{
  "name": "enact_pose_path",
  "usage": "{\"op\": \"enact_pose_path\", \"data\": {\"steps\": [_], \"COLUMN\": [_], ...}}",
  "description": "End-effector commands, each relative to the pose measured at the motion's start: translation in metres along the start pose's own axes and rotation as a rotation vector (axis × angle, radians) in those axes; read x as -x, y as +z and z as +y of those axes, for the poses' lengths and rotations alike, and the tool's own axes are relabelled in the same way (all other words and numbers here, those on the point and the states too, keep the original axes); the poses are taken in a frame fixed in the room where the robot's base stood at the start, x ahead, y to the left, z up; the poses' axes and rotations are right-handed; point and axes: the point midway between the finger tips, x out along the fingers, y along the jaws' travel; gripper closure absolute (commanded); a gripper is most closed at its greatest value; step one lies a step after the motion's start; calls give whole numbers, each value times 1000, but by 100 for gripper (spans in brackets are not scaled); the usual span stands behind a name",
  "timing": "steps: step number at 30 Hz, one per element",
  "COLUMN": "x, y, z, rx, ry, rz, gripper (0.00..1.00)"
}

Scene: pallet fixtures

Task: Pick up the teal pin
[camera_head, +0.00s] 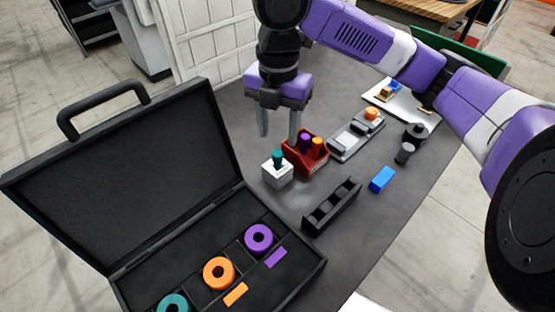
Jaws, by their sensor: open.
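The teal pin (278,158) stands upright in a small white block (277,178) on the dark table, left of the red holder. Its lower part is hidden in the block. My gripper (279,132) points down above the table, with its two fingers apart and nothing between them. In the picture the fingertips are a little above the teal pin, one to its left and one to its right. The right finger reaches close to the red holder. I cannot tell the exact height gap between the fingertips and the pin.
A red holder (299,162) with a purple and an orange pin stands right beside the white block. A black slotted rack (331,206), a blue block (382,179) and a grey fixture (356,136) lie rightward. An open black case (232,202) holding coloured rings is at the front left.

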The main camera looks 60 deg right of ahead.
Motion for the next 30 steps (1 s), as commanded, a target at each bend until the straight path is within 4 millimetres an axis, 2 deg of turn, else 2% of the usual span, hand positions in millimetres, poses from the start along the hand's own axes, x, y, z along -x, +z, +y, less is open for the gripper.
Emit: {"op": "enact_pose_path", "data": {"steps": [9, 15, 20, 30], "x": [-6, -6, -7, -38], "y": [2, 3, 3, 3], "z": [1, 2, 2, 1], "rx": [-736, -1066, -1176, -1190], "ry": [6, 12, 13, 12], "rz": [-7, -9, -9, -8], "gripper": [52, 52, 52, 52]}}
